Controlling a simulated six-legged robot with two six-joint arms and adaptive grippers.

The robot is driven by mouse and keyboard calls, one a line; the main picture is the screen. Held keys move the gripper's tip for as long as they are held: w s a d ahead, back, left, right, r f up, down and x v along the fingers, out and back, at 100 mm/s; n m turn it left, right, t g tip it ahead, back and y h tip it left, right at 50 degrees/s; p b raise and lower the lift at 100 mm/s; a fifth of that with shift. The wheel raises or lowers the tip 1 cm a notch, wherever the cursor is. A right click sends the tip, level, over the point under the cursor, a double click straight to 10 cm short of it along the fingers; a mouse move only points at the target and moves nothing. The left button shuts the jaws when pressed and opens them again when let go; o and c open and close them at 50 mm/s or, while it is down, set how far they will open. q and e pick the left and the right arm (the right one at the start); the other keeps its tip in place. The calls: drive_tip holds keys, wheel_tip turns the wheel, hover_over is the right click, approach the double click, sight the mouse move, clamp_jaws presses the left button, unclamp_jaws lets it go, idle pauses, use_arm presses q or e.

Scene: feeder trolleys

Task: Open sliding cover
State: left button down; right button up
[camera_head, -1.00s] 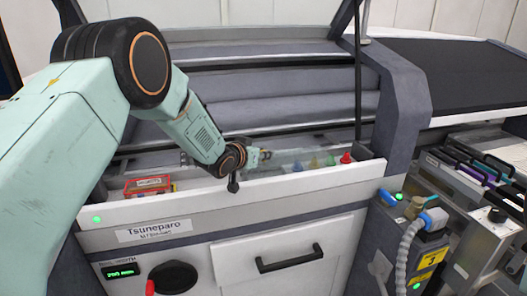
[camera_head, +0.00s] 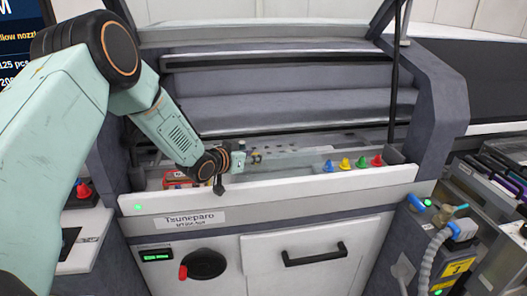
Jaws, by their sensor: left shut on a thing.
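A translucent sliding cover (camera_head: 292,161) lies over the long trough behind the machine's white front panel. Several coloured cone-shaped pieces stand at the trough's right end, among them a blue one (camera_head: 328,166) and a red one (camera_head: 377,160); they show clearly, to the right of the cover. My left gripper (camera_head: 256,158) reaches into the trough from the left, at the cover's left part. It is shut on the cover, though its fingertips are small and the exact grip is hard to make out. My right gripper is not in view.
A red box (camera_head: 174,180) is partly hidden behind my left wrist at the trough's left end. The white front panel (camera_head: 290,189) rises before the trough. A dark upright rod (camera_head: 393,90) stands at the right. A closed drawer with a black handle (camera_head: 314,255) is below.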

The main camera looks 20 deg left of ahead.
use_arm(q)
drive_tip(key=shift+s+a, duration=0.2)
drive_tip(key=shift+a, duration=0.2)
drive_tip(key=c, duration=1.4)
unclamp_jaws()
drive_tip(key=o, duration=0.4)
drive_tip(key=shift+c, duration=0.2)
drive_tip(key=v, duration=0.9)
drive_tip(key=shift+s+r, duration=0.25)
drive_tip(key=shift+s, duration=0.05)
drive_tip(key=shift+s+a+r, duration=0.2)
drive_tip(key=shift+s+a, duration=0.05)
drive_tip(key=shift+s, duration=0.3)
drive_tip(key=shift+s+r, duration=0.2)
drive_tip(key=shift+s, duration=0.3)
